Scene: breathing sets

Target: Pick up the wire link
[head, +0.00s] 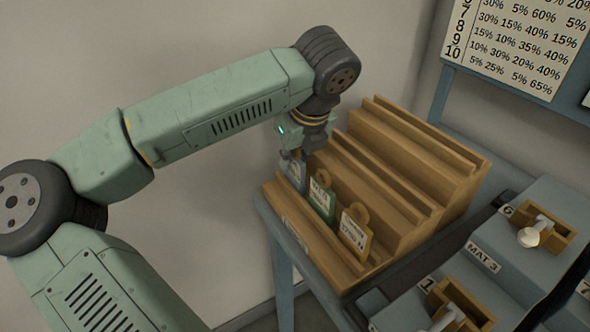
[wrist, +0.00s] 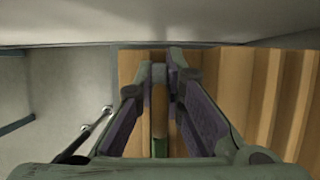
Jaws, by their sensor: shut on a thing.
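A wooden stepped rack (head: 440,195) stands on a blue-grey table. In its front slot are three labelled tags: a grey one (head: 297,178) at the left, a green one (head: 322,198), and a yellow one (head: 355,232) with a round top. I cannot read the labels well enough to tell which is the wire link. My gripper (head: 294,156) points down at the grey tag and is shut on its top. In the wrist view my gripper (wrist: 159,62) has its fingertips on either side of the grey tag (wrist: 159,75).
The rack's higher steps (head: 400,130) rise close to the right of my gripper and look empty. A wall (head: 200,40) is behind. At the right are grey units with wooden trays (head: 540,232), a "MAT 3" label (head: 483,256), and a percentage chart (head: 520,45).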

